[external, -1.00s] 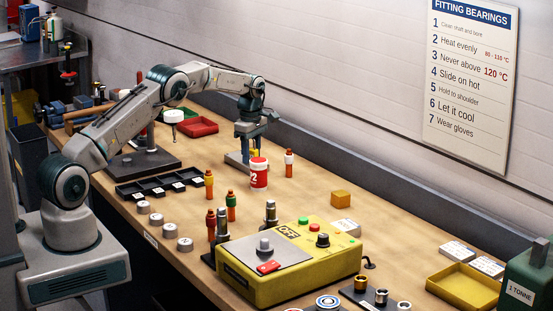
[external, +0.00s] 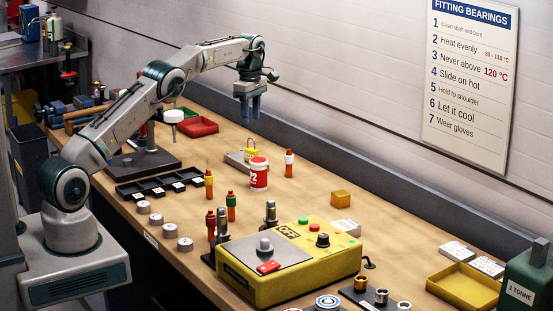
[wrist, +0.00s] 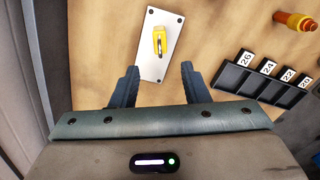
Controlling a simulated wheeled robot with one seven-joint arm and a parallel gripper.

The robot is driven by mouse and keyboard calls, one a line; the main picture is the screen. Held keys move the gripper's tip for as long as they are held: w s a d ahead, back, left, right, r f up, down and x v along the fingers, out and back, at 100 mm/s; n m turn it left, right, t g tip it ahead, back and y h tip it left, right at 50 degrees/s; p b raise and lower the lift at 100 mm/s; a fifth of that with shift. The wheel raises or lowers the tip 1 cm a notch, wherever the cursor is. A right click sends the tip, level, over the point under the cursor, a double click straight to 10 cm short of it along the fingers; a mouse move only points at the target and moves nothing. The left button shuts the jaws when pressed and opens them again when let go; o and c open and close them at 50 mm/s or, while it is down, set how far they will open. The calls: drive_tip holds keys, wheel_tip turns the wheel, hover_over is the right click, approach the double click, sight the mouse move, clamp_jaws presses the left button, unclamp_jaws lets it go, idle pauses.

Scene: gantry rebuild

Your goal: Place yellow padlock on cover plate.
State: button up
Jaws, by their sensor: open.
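The yellow padlock (external: 251,152) rests on the grey cover plate (external: 236,159), towards the back of the bench, left of a red and white tub. In the wrist view the padlock (wrist: 160,42) lies within the outline of the pale cover plate (wrist: 152,68), which has a hole near its corners. My gripper (external: 247,117) is open and empty, well above the plate and padlock and apart from both. In the wrist view its two fingers (wrist: 159,70) stand either side of the plate's near end, with nothing between them gripped.
A black labelled tray (external: 158,187) and a red tray (external: 198,126) lie to the left. A yellow control box (external: 290,268) fills the front. The wall is close behind.

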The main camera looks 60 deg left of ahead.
drive_tip(key=s+d+r+m+t, duration=0.1)
drive_tip(key=s+d+r+m, duration=0.55)
drive_tip(key=s, duration=0.35)
drive_tip(key=s+d+r+m+t, duration=0.1)
drive_tip(key=s+d+r+m, duration=0.4)
drive_tip(key=s+r, duration=0.35)
drive_tip(key=s+d+f+m, duration=0.2)
drive_tip(key=s+f+m, duration=0.1)
drive_tip(key=s, duration=0.5)
drive_tip(key=s+d+f+m+t, duration=0.1)
drive_tip(key=s+d+f+m, duration=0.1)
drive_tip(key=s, duration=0.6)
drive_tip(key=s+d+f+m, duration=0.3)
drive_tip(key=s+m, duration=0.3)
drive_tip(key=s, duration=0.3)
drive_tip(key=shift+d+f+t, duration=0.3)
